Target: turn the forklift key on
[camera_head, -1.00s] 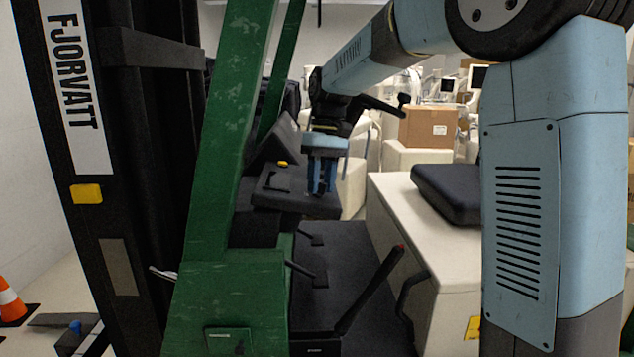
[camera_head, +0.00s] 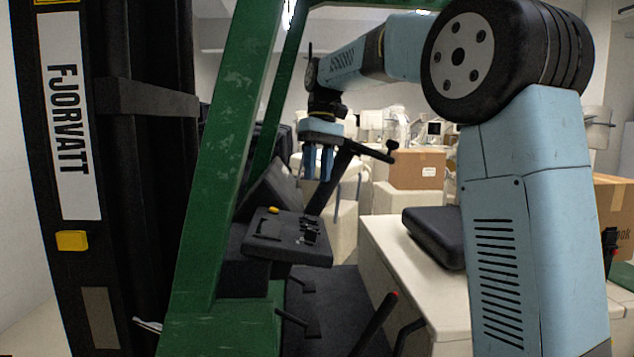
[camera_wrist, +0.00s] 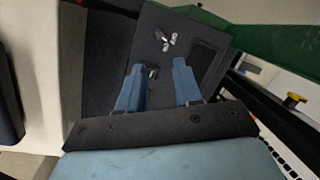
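The forklift's dark dashboard console (camera_head: 262,246) is in the middle of the head view, with a cluster of small dark and shiny controls (camera_head: 311,231) on its right part. My gripper (camera_head: 318,178) hangs above this cluster, fingers pointing down, apart from the console. In the wrist view the blue fingers of my gripper (camera_wrist: 159,66) are spread with nothing held between them. A small shiny metallic piece (camera_wrist: 166,41) lies beyond the fingertips, and a small dark piece (camera_wrist: 152,72) shows beside the left finger. I cannot tell for certain which one is the key.
A yellow knob (camera_head: 273,210) sits on the console's left part. The green frame post (camera_head: 222,150) and black mast (camera_head: 150,200) stand to the left. The steering wheel's dark arm (camera_head: 345,160) is close behind my gripper. A black seat (camera_head: 436,236) is to the right.

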